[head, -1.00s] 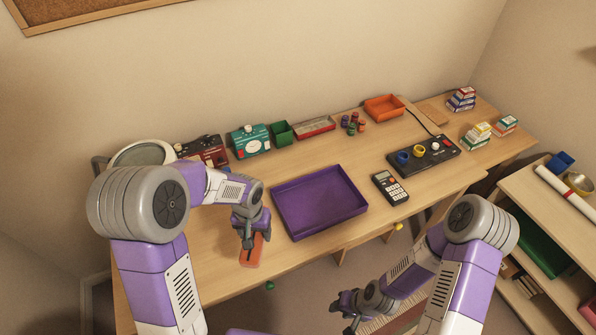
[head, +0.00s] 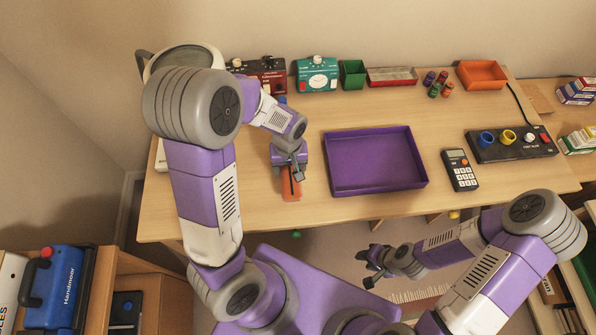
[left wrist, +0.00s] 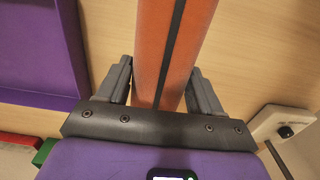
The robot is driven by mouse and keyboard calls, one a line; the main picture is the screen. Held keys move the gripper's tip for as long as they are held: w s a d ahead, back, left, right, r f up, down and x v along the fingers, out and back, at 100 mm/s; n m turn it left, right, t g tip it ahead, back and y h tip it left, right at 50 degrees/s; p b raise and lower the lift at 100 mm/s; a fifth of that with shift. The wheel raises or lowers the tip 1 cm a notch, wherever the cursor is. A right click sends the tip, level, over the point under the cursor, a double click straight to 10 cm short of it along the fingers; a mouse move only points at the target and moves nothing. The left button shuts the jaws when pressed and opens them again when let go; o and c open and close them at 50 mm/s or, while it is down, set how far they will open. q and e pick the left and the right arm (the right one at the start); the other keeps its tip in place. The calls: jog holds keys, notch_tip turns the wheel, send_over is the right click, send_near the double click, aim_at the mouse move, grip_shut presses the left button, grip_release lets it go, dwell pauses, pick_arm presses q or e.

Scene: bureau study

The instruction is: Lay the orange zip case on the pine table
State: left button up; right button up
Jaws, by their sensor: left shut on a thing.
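The orange zip case (head: 291,190) is a narrow orange piece with a dark line along it. My left gripper (head: 290,174) is shut on it, over the pine table (head: 230,205) near its front edge, left of the purple tray. In the left wrist view the orange zip case (left wrist: 178,45) runs between the two grey fingers, with the pale wood behind it. I cannot tell whether the case touches the table. My right gripper (head: 370,268) is in front of the table, with its fingers apart and nothing seen between them.
The purple tray (head: 417,184) is right of the case, with a calculator (head: 460,170) and a black control panel (head: 510,143) further right. Boxes, a green bin (head: 352,74) and an orange tray (head: 482,74) line the back. Bare wood lies around the case.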

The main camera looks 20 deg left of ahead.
pick_arm(q)
notch_tip(320, 180, down, 7)
jog(key=shift+w+r+b, duration=0.1)
jog(key=shift+r+b, duration=0.1)
jog(key=shift+b, duration=0.65)
jog(key=shift+f, duration=0.25)
jog(key=o, duration=1.1)
jog(key=shift+r, duration=0.1)
jog(key=shift+r, duration=0.15)
notch_tip(320, 180, up, 12)
jog(key=p, duration=0.3)
jog(key=shift+p, duration=0.4)
